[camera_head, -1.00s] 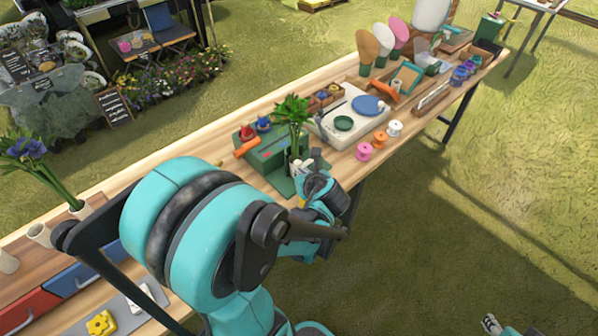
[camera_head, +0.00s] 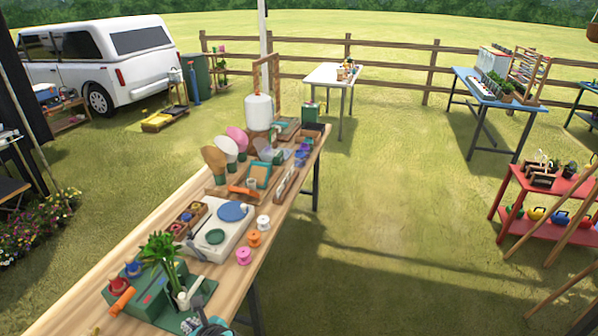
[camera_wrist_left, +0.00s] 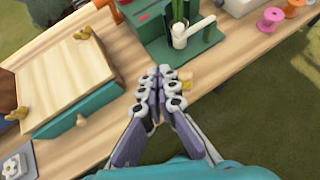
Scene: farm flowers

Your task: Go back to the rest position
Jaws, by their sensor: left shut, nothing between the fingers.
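My left gripper (camera_wrist_left: 168,78) is shut and empty in the left wrist view, its fingertips together above the edge of the long wooden table (camera_wrist_left: 228,82). It is beside the green base (camera_wrist_left: 196,44) that holds a leafy plant in a holder. In the head view only a small part of my left gripper (camera_head: 205,306) shows at the bottom edge, near the plant (camera_head: 160,256). My right gripper is in neither view.
A wooden box with a teal drawer (camera_wrist_left: 75,122) stands left of the gripper in the wrist view. A white tray (camera_head: 232,232), spools (camera_head: 254,239) and paddles (camera_head: 215,160) stand farther along the table.

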